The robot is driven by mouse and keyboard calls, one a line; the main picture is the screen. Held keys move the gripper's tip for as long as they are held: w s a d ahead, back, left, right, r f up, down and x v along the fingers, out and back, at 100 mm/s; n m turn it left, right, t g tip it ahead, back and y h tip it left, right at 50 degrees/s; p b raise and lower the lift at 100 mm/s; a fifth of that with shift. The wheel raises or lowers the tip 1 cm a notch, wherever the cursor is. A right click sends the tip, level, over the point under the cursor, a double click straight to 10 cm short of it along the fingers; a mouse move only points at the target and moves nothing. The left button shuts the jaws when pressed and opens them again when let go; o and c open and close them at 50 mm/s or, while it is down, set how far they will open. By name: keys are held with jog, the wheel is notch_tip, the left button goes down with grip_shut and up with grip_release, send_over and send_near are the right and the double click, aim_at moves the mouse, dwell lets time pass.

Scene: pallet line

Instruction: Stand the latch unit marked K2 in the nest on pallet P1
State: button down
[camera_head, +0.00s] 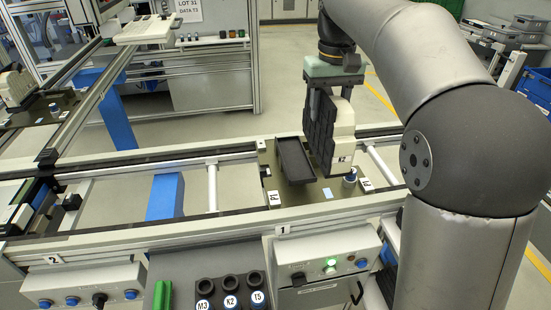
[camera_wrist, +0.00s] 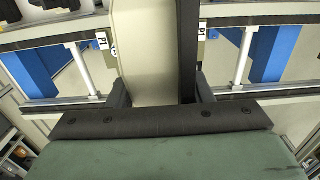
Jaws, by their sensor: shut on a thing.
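My gripper (camera_head: 333,88) is shut on a tall cream and black latch unit (camera_head: 343,145) and holds it upright over the right part of pallet P1 (camera_head: 305,202). A dark mark starting with K shows low on the unit, but it is only partly legible. A black, tray-like nest (camera_head: 294,160) lies on the pallet just left of the unit. I cannot tell whether the unit's lower end touches anything. In the wrist view my gripper (camera_wrist: 160,92) has a finger on each side of the unit (camera_wrist: 147,50), which hides the pallet's middle.
P1 labels (camera_head: 274,198) mark the pallet's front corners. A blue-capped post (camera_head: 349,180) stands close to the unit's lower right. Another unit (camera_head: 16,88) stands on a pallet at far left. Black cups labelled M3, K2 and another mark (camera_head: 230,286) stand at the front. Rails (camera_head: 130,230) border the line.

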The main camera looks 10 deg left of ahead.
aim_at(308, 94)
jog(key=w+a+f+p, duration=0.1)
jog(key=w, duration=0.1)
jog(key=w+a+f+p, duration=0.1)
jog(key=w+a, duration=0.1)
jog(key=w+a+f+p, duration=0.1)
jog(key=w, duration=0.2)
jog(key=shift+a, duration=0.3)
jog(key=w+a+f+p, duration=0.2)
jog(key=w+f, duration=0.3)
jog(key=f, duration=0.4)
jog(key=shift+a+f, duration=0.35)
jog(key=shift+a, duration=0.2)
jog(key=shift+f, duration=0.1)
jog(key=c, duration=0.7)
grip_release()
jog(key=shift+f, duration=0.1)
